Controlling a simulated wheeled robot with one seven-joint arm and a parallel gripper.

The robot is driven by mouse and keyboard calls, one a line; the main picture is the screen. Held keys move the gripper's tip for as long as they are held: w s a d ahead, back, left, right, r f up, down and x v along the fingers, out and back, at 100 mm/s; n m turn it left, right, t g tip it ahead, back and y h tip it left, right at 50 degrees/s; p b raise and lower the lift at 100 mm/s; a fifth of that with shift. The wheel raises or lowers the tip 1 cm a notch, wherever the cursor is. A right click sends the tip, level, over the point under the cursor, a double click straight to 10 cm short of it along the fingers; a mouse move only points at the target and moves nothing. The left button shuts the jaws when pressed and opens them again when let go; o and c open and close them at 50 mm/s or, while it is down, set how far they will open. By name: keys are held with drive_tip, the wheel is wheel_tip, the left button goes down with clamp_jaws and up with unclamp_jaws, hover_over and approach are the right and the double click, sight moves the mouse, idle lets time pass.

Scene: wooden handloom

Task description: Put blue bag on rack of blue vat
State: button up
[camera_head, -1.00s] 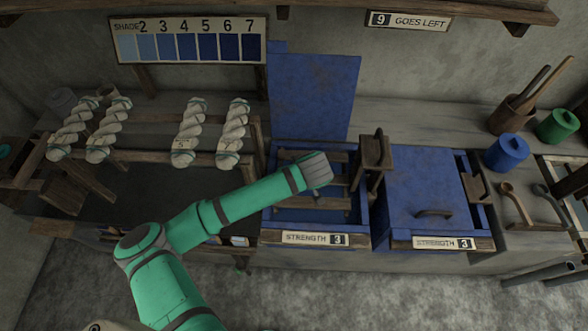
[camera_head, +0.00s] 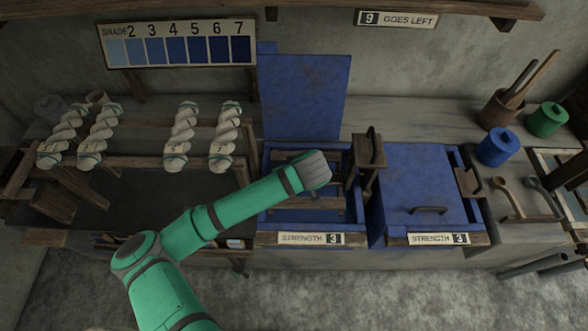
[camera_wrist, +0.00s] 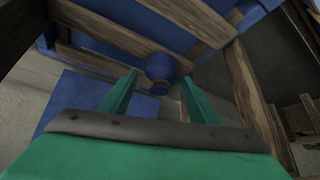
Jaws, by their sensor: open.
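The open blue vat (camera_head: 362,222) stands at the centre of the head view, with its blue lid (camera_head: 305,97) raised behind it and a "STRENGTH 3" plate in front. Wooden slats of its rack (camera_head: 284,156) show inside; slats also show in the wrist view (camera_wrist: 98,62). My gripper (camera_head: 322,168) is over this vat. In the wrist view, my gripper (camera_wrist: 160,78) is open, and a small round blue bag (camera_wrist: 160,66) with a narrowed neck lies between and just beyond the fingertips, close to the slats. I cannot tell whether it rests on them. My arm hides it from the head view.
A second blue vat with a closed lid (camera_head: 425,175) stands to the right. A wooden stand (camera_head: 368,152) rises between the vats. Twisted white skeins (camera_head: 181,138) hang on a rack at left. Blue (camera_head: 497,147) and green (camera_head: 547,120) containers stand at right.

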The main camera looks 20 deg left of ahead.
drive_tip(key=v, duration=0.9)
drive_tip(key=shift+f, duration=0.1)
